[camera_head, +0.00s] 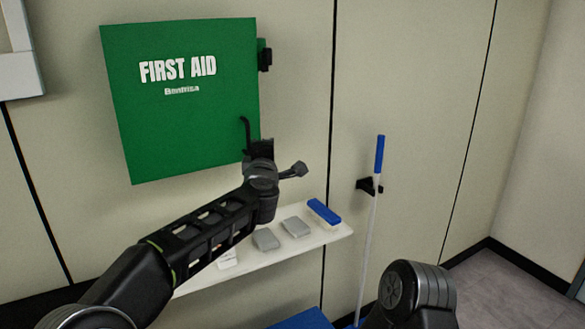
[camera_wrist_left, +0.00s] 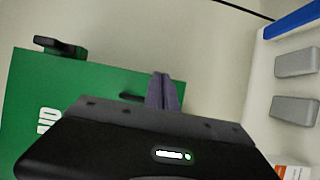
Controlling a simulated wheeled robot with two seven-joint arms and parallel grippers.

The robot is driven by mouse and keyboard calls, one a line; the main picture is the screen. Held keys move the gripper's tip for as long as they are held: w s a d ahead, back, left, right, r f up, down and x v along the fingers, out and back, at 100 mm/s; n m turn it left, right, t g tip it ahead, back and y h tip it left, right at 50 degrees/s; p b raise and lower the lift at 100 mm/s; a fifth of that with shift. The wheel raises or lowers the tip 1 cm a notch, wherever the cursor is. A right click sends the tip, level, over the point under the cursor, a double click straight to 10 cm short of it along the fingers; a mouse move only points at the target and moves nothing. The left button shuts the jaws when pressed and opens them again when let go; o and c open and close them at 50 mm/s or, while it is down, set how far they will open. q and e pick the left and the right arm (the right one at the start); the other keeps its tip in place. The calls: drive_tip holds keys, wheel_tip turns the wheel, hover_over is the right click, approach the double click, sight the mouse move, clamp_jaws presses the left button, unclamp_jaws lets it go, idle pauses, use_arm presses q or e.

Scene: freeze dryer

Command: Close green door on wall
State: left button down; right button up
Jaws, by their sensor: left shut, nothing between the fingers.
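The green door (camera_head: 190,120) of a wall cabinet faces me at the upper left in the head view, with "FIRST AID" in white. It looks flush or nearly flush with the cabinet; I cannot tell if a small gap remains. A black latch (camera_head: 265,58) sits at its upper right edge. My left gripper (camera_head: 258,140) is at the door's lower right edge, partly hidden by its own wrist. In the left wrist view its fingers (camera_wrist_left: 163,90) are together and empty, beside the green door (camera_wrist_left: 85,85); contact is unclear. My right gripper is out of view.
A white shelf (camera_head: 250,268) below the cabinet holds grey boxes (camera_head: 296,227) and a blue item (camera_head: 323,211). A blue-handled pole (camera_head: 379,155) hangs on the wall to the right. The wall between cabinet and pole is clear.

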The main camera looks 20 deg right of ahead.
use_arm(q)
drive_tip(key=s+d+b, duration=0.2)
drive_tip(key=s+b, duration=0.1)
drive_tip(key=s, duration=0.5)
drive_tip(key=shift+s+d+f, duration=0.15)
drive_tip(key=shift+s+f, duration=0.05)
drive_tip(key=shift+s, duration=0.05)
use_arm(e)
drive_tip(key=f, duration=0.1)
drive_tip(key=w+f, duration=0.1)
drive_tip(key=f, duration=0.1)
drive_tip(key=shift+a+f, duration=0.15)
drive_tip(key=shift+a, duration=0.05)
